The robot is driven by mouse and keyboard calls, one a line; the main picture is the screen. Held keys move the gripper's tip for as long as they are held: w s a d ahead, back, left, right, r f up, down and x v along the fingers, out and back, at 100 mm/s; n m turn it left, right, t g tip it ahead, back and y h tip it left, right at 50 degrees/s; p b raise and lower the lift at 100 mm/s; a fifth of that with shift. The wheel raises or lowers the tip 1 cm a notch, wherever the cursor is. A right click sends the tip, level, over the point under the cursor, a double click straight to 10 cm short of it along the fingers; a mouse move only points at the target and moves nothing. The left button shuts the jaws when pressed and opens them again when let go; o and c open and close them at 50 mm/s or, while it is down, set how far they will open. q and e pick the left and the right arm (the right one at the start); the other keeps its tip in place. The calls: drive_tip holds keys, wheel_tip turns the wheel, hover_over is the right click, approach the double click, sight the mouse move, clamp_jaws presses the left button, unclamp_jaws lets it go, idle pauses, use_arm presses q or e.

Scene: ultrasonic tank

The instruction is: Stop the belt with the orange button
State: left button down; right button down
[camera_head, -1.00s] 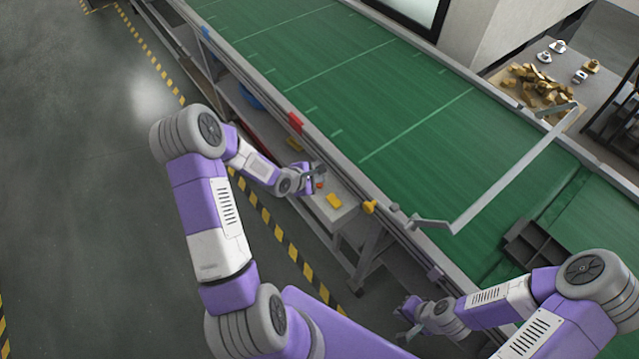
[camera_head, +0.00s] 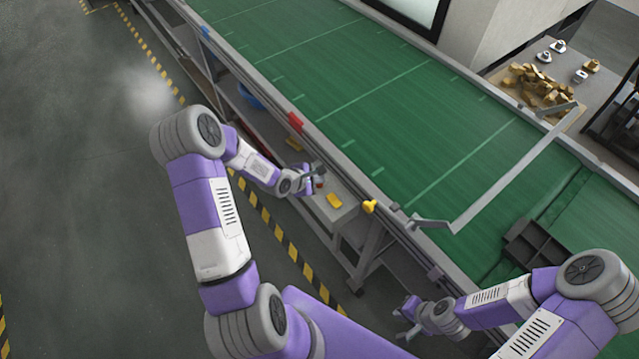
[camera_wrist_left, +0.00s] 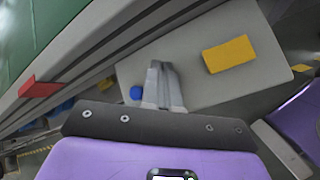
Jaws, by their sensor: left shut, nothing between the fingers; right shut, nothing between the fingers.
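A grey control box (camera_head: 341,214) stands beside the belt, with a yellow plate (camera_head: 334,200) on its top. A small orange-red spot (camera_head: 320,183) shows on the box at my left fingertips, partly hidden; it looks like the orange button. My left gripper (camera_head: 318,170) is shut and empty over the box. In the left wrist view, its closed fingers (camera_wrist_left: 164,88) lie over the grey top, next to a blue round button (camera_wrist_left: 136,92); no orange shows there. The green belt (camera_head: 400,110) runs behind. My right gripper (camera_head: 404,332) is shut and empty, low by the belt frame.
A grey bar (camera_head: 510,172) crosses the belt, near a dark divided tray (camera_head: 535,243). Brass-coloured parts (camera_head: 538,83) lie on a far table. Open floor lies left.

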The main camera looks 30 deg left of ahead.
sight(318, 186)
use_arm(q)
drive_tip(key=shift+f+b, duration=0.3)
drive_tip(key=shift+f, duration=0.35)
idle(0.5)
idle(0.4)
drive_tip(key=shift+r+p, duration=0.85)
drive_tip(key=shift+r, duration=0.05)
wheel_tip(318, 186, up, 5)
drive_tip(key=p, duration=0.4)
drive_tip(key=shift+r+p, duration=0.1)
drive_tip(key=shift+p, duration=0.25)
